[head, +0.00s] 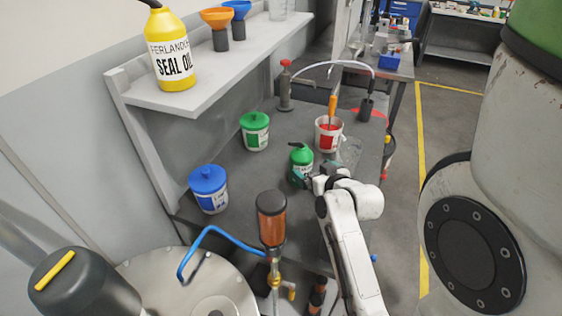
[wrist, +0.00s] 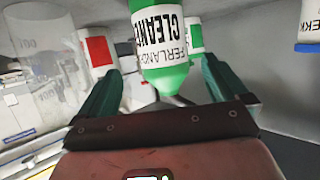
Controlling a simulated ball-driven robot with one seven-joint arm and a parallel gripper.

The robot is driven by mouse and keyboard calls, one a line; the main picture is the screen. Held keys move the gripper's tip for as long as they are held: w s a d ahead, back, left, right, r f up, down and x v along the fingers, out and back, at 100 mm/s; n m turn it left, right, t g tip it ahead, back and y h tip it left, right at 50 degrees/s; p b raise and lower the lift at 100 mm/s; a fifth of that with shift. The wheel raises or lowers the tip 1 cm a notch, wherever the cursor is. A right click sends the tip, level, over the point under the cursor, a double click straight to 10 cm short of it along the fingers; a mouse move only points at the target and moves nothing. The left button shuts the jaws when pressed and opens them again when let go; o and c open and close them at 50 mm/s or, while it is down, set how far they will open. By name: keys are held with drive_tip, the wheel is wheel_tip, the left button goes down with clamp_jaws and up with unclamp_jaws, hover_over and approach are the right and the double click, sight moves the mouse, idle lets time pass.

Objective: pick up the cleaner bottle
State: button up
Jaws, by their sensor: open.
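The cleaner bottle (head: 301,159) is green with a white label and stands upright on the grey bench. In the wrist view the bottle (wrist: 163,42) appears upside down, its narrow green top pointing down the picture. My gripper (head: 302,180) is at the near side of the bottle, low by the bench. In the wrist view its two green fingers (wrist: 160,72) are spread, one on each side of the bottle, with gaps visible. The bottle seems to lie at or just beyond the fingertips; the exact depth is unclear.
A red-labelled white tub (head: 328,133) with an orange-handled tool stands right of the bottle. A green-lidded tub (head: 254,131) and blue-lidded tub (head: 208,189) stand left. A clear container (head: 348,152) is close on the right. An amber-bodied oiler (head: 271,217) rises in front.

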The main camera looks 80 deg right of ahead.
sight(301, 161)
drive_tip(key=shift+w+d, duration=0.15)
drive_tip(key=shift+w, duration=0.2)
drive_tip(key=shift+x, duration=0.85)
drive_tip(key=shift+p+x, duration=1.05)
drive_tip(key=shift+x, duration=1.75)
drive_tip(key=shift+w+r, duration=0.1)
drive_tip(key=shift+r, duration=0.1)
drive_tip(key=shift+r, duration=0.1)
drive_tip(key=c, duration=1.4)
